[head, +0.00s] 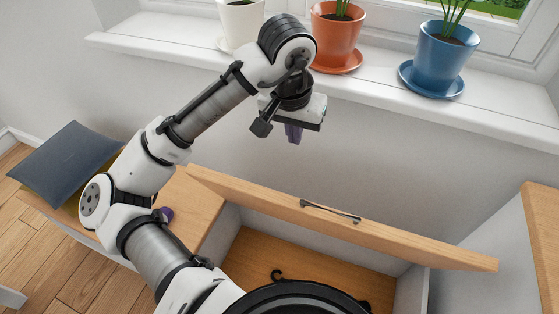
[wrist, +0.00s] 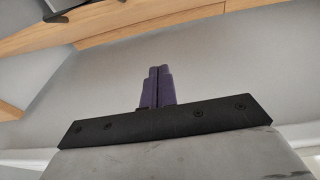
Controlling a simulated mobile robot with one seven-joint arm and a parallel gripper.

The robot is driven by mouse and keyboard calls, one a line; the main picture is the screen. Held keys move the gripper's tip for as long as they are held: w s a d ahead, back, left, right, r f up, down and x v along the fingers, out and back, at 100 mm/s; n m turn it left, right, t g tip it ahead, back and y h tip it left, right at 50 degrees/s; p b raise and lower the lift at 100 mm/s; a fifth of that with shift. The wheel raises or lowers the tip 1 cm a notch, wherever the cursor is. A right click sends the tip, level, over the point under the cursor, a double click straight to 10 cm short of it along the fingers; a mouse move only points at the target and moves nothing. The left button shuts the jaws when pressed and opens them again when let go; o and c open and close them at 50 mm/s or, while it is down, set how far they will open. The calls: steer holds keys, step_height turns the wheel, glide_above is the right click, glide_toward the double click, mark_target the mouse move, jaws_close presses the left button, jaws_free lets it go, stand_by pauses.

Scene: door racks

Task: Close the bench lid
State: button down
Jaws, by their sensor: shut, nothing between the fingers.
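The bench lid (head: 400,235) is a light wooden panel, raised and open behind the bench's open compartment. A dark bar handle (head: 330,210) is fixed on it. The compartment (head: 255,252) shows a wooden floor and pale walls; my own body hides part of it. My gripper (head: 294,136) has purple fingers pressed together, empty. In the head view it appears above the lid, in front of the wall, with no visible contact. In the wrist view the shut fingers (wrist: 157,86) point toward the grey wall, and wooden edges (wrist: 150,24) cross the top.
A white window sill (head: 375,75) with a white pot (head: 240,22), an orange pot (head: 336,35) and a blue pot (head: 440,50) runs above my gripper. A dark cushion (head: 68,158) lies at the left. A wooden-topped cabinet (head: 543,225) stands at the right.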

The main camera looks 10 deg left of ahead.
steer(key=shift+g+y, duration=0.3)
steer(key=f, duration=0.4)
steer(key=s+f, duration=0.1)
steer(key=f, duration=0.2)
steer(key=s+a+f, duration=0.1)
steer(key=f, duration=0.3)
steer(key=shift+f, duration=0.3)
steer(key=shift+s+a+f, duration=0.1)
steer(key=shift+s+f, duration=0.15)
steer(key=shift+s, duration=0.4)
steer(key=shift+s+f, duration=0.1)
steer(key=shift+f, duration=0.1)
